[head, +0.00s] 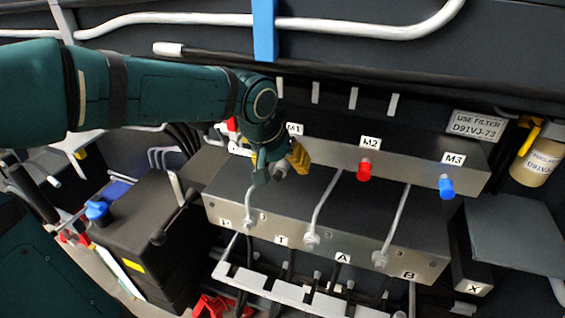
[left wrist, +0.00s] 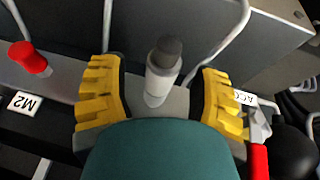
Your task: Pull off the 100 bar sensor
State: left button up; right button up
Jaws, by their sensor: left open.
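My left gripper (head: 287,162) is at the M1 port of the grey valve block (head: 325,225), with its yellow fingers open. In the left wrist view, a light grey cylindrical sensor with a dark grey cap (left wrist: 163,72) stands between the two open fingers (left wrist: 160,85), with gaps on both sides. Part of this sensor (head: 279,171) shows beside the fingers in the head view. No pressure rating is readable on it. A red sensor (head: 364,169) sits at M2, also in the left wrist view (left wrist: 30,58). A blue sensor (head: 446,187) sits at M3. My right gripper is not in view.
Thin metal pipes (head: 325,207) rise close to the ports. A black box with a blue cap (head: 97,211) stands at the left. A filter canister (head: 537,164) hangs at the right. In the left wrist view, a black ball (left wrist: 293,146) and red part (left wrist: 258,163) are near the right finger.

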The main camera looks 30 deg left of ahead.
aim_at(277, 180)
pick_arm(q)
grip_shut()
jog(key=c, duration=0.8)
grip_release()
jog(key=shift+s, duration=0.1)
grip_shut()
jog(key=shift+s+f, duration=0.15)
jog(key=shift+s+d, duration=0.15)
jog(key=shift+s, duration=0.25)
jog(key=shift+s+d+b, duration=0.2)
jog(key=shift+s, duration=0.55)
jog(key=shift+s+d+b, duration=0.15)
jog(key=shift+s+b, duration=0.05)
jog(key=shift+s, duration=0.55)
